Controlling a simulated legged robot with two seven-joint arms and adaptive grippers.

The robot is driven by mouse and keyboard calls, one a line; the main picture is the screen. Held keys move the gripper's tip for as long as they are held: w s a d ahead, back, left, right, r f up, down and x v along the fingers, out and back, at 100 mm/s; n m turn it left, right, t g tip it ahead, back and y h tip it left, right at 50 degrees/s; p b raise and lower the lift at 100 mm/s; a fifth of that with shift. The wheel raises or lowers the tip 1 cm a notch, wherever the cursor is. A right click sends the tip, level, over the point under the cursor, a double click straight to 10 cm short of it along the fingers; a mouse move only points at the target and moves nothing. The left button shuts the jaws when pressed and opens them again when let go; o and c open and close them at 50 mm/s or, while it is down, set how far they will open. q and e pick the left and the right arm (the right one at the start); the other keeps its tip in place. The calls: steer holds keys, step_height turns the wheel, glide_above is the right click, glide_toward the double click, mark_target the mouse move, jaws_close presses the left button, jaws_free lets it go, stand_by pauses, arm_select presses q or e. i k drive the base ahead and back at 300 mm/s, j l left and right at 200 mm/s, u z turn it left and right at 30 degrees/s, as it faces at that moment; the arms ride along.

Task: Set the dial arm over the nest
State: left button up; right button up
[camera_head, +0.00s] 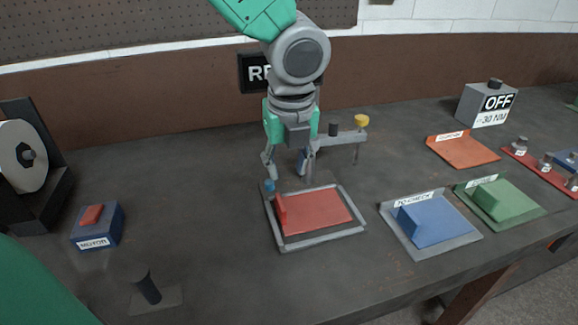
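The dial arm (343,138) is a grey bar behind the nest, with a black knob and a yellow dial (361,120) at its right end. A thin stem hangs below the dial. The nest (324,237) is a grey frame around a red plate (318,212), with a raised red block at its left side. The dial end stands behind and right of the nest, not over it. My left gripper (286,170) points down behind the nest's back edge, fingers apart and nothing visible between them. It hides the bar's left end; I cannot tell whether they touch. My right gripper is out of view.
A small blue knob (269,185) stands at the nest's back left corner. A blue motor switch (97,226) and a black peg (148,288) are left.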

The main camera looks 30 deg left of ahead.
mark_target(334, 136)
steer(key=k, duration=1)
